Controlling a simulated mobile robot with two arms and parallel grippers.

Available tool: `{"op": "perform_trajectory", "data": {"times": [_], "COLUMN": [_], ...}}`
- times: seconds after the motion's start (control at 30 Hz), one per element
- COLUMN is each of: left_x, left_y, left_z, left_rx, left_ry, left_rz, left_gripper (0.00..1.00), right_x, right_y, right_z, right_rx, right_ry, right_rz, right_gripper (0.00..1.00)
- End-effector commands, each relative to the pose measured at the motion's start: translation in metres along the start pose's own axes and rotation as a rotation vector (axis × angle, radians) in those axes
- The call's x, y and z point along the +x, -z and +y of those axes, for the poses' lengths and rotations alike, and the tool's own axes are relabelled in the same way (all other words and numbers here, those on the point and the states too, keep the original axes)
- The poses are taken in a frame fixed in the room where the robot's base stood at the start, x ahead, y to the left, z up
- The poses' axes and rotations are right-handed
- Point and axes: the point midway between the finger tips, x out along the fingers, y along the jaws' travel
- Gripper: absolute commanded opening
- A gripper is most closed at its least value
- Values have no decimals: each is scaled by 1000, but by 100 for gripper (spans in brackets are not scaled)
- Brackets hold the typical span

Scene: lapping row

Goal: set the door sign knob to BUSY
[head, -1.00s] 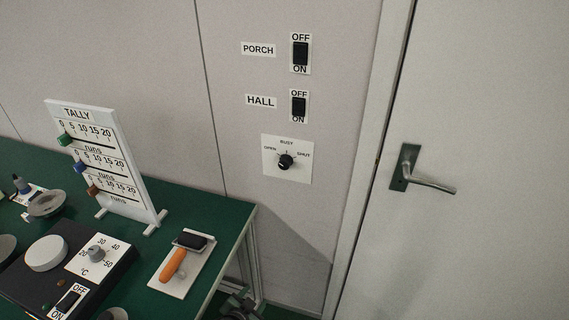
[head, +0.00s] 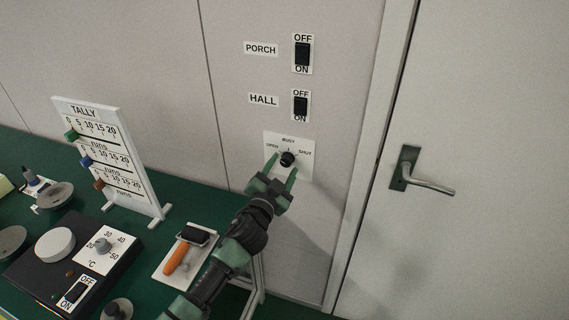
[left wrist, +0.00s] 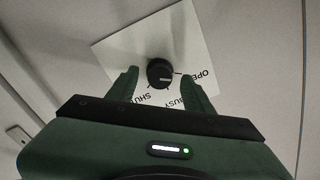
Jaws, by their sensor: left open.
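The door sign is a white square plate (head: 304,172) on the wall with a black round knob (head: 287,159) and the labels OPEN, BUSY and SHUT. BUSY is at the top, OPEN at left, SHUT at right. My left gripper (head: 282,166) is open in front of the plate, its green fingers reaching towards the knob. In the left wrist view the plate looks upside down; the fingers (left wrist: 160,85) lie either side of the knob (left wrist: 160,73), with gaps. The knob's pale mark seems to face the OPEN side, but it is small. My right gripper is not in view.
The HALL switch (head: 300,104) and PORCH switch (head: 302,54) are above the sign. A door with a lever handle (head: 425,184) is to the right.

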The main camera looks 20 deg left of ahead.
Motion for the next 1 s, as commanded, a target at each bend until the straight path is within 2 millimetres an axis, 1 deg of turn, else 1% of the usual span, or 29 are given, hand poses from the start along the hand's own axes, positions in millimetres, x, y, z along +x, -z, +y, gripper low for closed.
{"op": "perform_trajectory", "data": {"times": [0.03, 0.1, 0.2, 0.47, 0.5, 0.57, 0.6, 0.63, 0.67, 1.0], "left_x": [7, 12, 17, 18, 18, 18, 18, 18, 18, 17], "left_y": [0, 0, 0, -1, -1, -1, -1, -1, -1, -1], "left_z": [0, 0, 0, 1, 1, 1, 1, 1, 1, 1], "left_rx": [-1, 0, 0, 0, 0, 0, 0, 0, 0, 39], "left_ry": [0, 0, 0, -1, -1, -1, -1, -1, -1, -1], "left_rz": [-1, -2, 0, -1, -1, -1, -1, -1, -1, -2], "left_gripper": [51, 51, 51, 51, 40, 23, 12, 4, 0, 0], "right_x": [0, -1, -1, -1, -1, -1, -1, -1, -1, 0], "right_y": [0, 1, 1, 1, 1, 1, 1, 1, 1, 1], "right_z": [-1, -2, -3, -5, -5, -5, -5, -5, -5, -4], "right_rx": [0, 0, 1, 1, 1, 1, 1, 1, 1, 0], "right_ry": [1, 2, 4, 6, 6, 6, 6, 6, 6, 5], "right_rz": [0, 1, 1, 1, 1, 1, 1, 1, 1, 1], "right_gripper": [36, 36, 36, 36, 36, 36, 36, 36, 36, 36]}}
